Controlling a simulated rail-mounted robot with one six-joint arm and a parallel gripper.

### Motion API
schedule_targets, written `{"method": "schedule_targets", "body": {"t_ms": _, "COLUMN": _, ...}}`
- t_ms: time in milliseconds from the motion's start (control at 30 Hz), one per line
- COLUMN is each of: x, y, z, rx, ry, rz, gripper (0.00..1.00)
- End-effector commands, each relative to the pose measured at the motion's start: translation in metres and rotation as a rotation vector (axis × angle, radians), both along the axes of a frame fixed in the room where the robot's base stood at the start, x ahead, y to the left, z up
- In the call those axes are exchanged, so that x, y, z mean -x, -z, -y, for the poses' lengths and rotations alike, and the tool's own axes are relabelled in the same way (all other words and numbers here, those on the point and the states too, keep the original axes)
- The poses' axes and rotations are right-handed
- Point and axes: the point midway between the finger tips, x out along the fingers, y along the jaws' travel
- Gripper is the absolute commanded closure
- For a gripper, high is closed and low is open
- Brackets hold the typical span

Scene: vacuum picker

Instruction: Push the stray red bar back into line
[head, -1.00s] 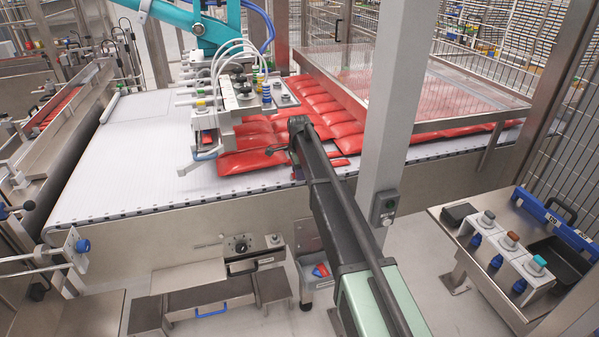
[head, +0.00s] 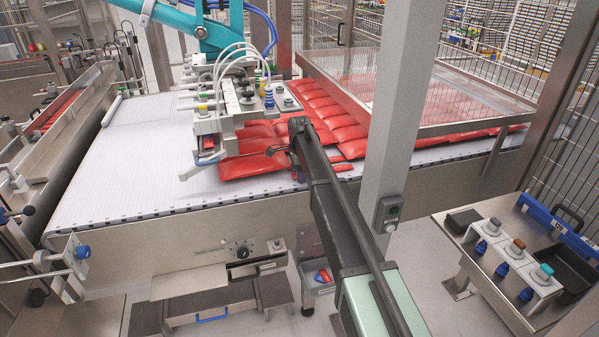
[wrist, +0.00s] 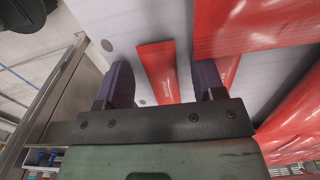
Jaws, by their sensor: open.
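A short narrow red bar (wrist: 158,72) lies on the white belt (wrist: 130,20) between my gripper's two purple fingers in the wrist view. My gripper (wrist: 163,72) is open, with a visible gap on each side of this bar. More red shows beside the right finger, partly hidden by it. In the head view my gripper is low over the belt's near side, mostly hidden behind my arm; a dark finger shows at its left. Small red ends (head: 342,167) show right of my arm near the belt edge. Wider red bars (head: 250,165) lie in rows beyond.
The vacuum picker head (head: 235,110) hangs over the bars just left of my arm. A grey post (head: 402,110) stands close on the right. A clear-panelled guard (head: 440,105) covers the right of the belt. The belt's left part (head: 130,160) is empty.

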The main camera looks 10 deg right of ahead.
Motion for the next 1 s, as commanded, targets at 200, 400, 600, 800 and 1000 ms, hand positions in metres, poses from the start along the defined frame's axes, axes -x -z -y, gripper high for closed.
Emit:
{"method": "schedule_targets", "body": {"t_ms": 200, "x": 0.0, "y": -0.011, "z": 0.0, "rx": 0.0, "ry": 0.0, "rz": 0.0, "gripper": 0.37}}
{"method": "schedule_targets", "body": {"t_ms": 400, "x": 0.0, "y": -0.05, "z": 0.0, "rx": 0.0, "ry": 0.0, "rz": 0.0, "gripper": 0.37}}
{"method": "schedule_targets", "body": {"t_ms": 600, "x": 0.0, "y": -0.096, "z": 0.0, "rx": 0.0, "ry": 0.0, "rz": 0.0, "gripper": 0.37}}
{"method": "schedule_targets", "body": {"t_ms": 800, "x": 0.0, "y": -0.111, "z": 0.0, "rx": 0.0, "ry": 0.0, "rz": 0.0, "gripper": 0.37}}
{"method": "schedule_targets", "body": {"t_ms": 1000, "x": 0.0, "y": -0.108, "z": 0.0, "rx": 0.0, "ry": 0.0, "rz": 0.0, "gripper": 0.37}}
